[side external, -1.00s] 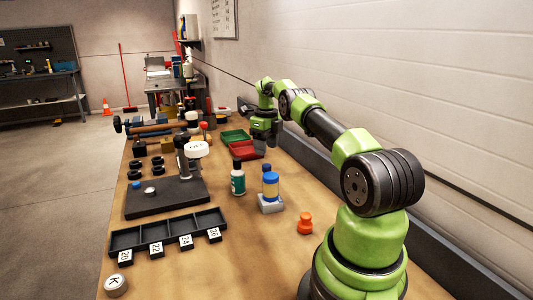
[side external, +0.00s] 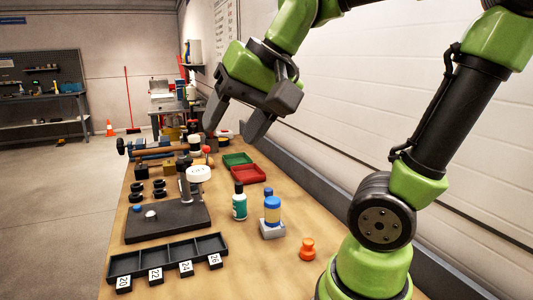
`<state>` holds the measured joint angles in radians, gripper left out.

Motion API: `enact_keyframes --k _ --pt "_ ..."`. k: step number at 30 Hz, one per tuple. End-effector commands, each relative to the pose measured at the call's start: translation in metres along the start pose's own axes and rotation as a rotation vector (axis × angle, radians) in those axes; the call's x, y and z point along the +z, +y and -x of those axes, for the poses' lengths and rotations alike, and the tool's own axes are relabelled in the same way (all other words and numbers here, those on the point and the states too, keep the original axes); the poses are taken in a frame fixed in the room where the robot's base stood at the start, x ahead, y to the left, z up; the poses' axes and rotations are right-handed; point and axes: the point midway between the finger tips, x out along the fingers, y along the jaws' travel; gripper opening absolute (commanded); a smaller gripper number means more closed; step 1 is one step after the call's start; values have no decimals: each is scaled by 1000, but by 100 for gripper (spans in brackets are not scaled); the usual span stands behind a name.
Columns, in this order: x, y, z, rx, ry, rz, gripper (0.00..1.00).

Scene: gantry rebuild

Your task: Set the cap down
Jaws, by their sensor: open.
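I cannot tell for sure which piece is the task's cap. A small blue cap-like piece (side external: 137,209) and a small silver round piece (side external: 151,214) lie on the dark plate (side external: 175,228).
A dark sectioned tray (side external: 168,258) with numbered tags lies at the front. Green (side external: 237,159) and red (side external: 238,174) trays sit farther back.

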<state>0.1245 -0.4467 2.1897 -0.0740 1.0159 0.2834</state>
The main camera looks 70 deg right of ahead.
Motion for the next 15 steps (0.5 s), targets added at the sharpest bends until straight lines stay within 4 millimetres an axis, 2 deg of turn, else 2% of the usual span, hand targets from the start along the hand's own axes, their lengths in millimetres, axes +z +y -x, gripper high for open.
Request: enact_keyframes --k 1,3,6,10,15 --pt "20 6 4 -33 6 104 56" --pt "39 13 4 -66 11 219 56" --pt "56 22 3 -98 18 331 56" --pt "65 26 2 -113 24 392 56" --pt "66 27 2 -113 23 396 56"
